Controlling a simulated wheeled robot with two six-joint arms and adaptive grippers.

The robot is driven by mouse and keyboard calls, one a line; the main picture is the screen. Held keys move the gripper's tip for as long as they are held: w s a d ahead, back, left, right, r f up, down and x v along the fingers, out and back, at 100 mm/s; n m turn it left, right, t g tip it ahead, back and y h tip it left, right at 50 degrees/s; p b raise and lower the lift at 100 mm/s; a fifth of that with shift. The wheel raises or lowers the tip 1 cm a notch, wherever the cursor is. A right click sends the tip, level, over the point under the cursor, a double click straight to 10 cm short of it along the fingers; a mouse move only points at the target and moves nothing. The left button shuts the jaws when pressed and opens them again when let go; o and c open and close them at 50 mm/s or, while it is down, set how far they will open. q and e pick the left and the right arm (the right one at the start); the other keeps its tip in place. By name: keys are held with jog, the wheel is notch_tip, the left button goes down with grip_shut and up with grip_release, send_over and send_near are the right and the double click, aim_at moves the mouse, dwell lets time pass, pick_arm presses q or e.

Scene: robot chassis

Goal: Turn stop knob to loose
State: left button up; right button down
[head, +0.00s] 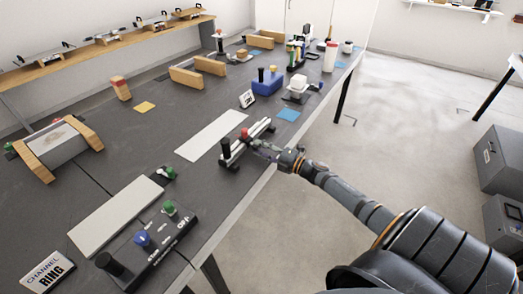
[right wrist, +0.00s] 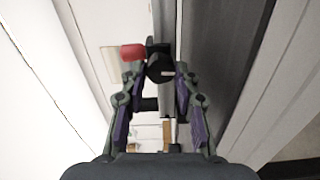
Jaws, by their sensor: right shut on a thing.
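A rail device (head: 250,140) with a pale bar stands near the right edge of the dark bench. My right gripper (head: 258,147) reaches in from the right at the side of the rail. In the right wrist view, the right gripper (right wrist: 157,75) has its fingertips closed around a black knob (right wrist: 160,67) with a short white mark, which I take to be the stop knob. The red knob (right wrist: 133,52) sits just left of it. In the head view the gripper mostly hides the black knob. My left gripper is not in view.
A white strip (head: 211,136) lies left of the rail on the bench. A control box (head: 150,240) with blue and green knobs stands nearer. A blue block (head: 267,82) and a white block (head: 298,85) stand farther back. Open floor lies right of the bench.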

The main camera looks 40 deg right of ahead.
jog(key=shift+n, duration=0.5)
jog(key=c, duration=1)
grip_release()
